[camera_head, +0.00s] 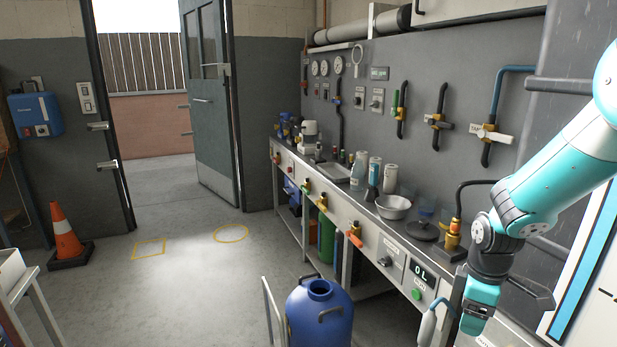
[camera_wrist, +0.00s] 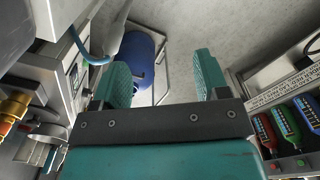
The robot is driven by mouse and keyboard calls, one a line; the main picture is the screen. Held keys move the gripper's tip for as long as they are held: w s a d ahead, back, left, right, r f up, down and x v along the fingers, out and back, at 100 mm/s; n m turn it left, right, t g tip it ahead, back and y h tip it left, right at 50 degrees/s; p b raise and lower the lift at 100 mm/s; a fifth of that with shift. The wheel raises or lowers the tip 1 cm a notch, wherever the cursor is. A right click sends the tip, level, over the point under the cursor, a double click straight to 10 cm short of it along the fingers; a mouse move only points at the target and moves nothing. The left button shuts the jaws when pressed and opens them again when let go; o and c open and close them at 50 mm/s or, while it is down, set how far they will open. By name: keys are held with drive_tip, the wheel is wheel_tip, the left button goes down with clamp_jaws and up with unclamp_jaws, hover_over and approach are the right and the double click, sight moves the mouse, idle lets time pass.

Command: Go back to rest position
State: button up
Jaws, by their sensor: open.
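My gripper (camera_wrist: 163,72) shows in the wrist view with its two teal fingers spread wide apart and nothing between them. In the head view my teal and white arm reaches in from the right, bent at a dark joint, and its end hangs low in front of the workbench's near end. The fingertips cannot be made out in the head view. A blue tank (camera_head: 319,312) stands to the left of the arm's end. It also shows beyond the fingers in the wrist view (camera_wrist: 146,66), apart from them.
The long workbench (camera_head: 395,268) runs along the wall, carrying bottles, a metal bowl (camera_head: 393,207) and valves. A traffic cone (camera_head: 65,237) stands at left. An open door (camera_head: 212,110) is at the back. The floor between is clear, with yellow markings (camera_head: 231,233).

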drive_tip(key=s+a+r+m+y+p, duration=0.1)
drive_tip(key=s+a+r+p, duration=0.1)
drive_tip(key=s+a+r, duration=0.4)
drive_tip(key=s+a+r+m+y+p, duration=0.15)
drive_tip(key=a+r, duration=0.25)
drive_tip(key=r, duration=0.5)
drive_tip(key=s+a+r+m+y+p, duration=0.1)
drive_tip(key=s+a+r, duration=0.2)
drive_tip(key=s+r, duration=0.2)
drive_tip(key=s+a+r+m+p, duration=0.1)
drive_tip(key=s+a+r, duration=0.3)
drive_tip(key=s, duration=0.7)
drive_tip(key=shift+r+y+p, duration=0.35)
drive_tip(key=shift+r+p, duration=0.1)
drive_tip(key=shift+p, duration=0.15)
